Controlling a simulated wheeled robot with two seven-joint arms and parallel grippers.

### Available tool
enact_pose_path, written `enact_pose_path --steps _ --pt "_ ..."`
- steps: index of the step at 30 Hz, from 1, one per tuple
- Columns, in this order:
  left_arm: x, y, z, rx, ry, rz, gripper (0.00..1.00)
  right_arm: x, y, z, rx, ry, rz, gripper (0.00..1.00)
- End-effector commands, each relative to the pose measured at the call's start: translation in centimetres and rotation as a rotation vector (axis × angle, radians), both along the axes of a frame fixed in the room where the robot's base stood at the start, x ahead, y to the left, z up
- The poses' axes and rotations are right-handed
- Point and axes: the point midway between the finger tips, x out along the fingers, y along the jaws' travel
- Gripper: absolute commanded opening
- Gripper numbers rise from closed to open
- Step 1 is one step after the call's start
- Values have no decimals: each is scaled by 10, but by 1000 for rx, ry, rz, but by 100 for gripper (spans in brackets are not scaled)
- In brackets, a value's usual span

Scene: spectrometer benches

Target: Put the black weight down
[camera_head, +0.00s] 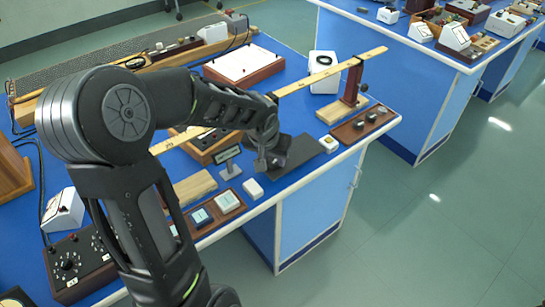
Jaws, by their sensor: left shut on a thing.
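My left gripper (266,152) reaches in from the left, pointing down at the front edge of the blue bench (232,222). It is shut on the black weight (276,160), which is small, dark and partly hidden by the fingers. The weight is at the left end of a dark grey mat (312,152). I cannot tell whether it touches the mat or hangs just above it. My right gripper is not in view.
A long wooden beam (335,68) runs behind my arm to a brown stand (352,84). A small sign (229,162) and a white block (253,189) stand left of the gripper. A brown knob board (366,125) lies right. The mat's right part is clear.

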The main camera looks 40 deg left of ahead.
Motion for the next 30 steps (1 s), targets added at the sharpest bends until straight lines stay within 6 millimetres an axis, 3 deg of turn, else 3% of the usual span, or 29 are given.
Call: enact_pose_path --steps 2,3,10,23,30 --pt "0 0 -3 0 -1 0 0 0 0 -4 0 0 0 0" --pt "0 0 -3 0 0 0 37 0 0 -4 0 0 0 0" --pt "0 0 -2 0 0 0 56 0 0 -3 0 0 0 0" --pt "-1 0 5 1 -2 0 57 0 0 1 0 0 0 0" --pt "-14 -4 41 3 -7 1 57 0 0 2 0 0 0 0"
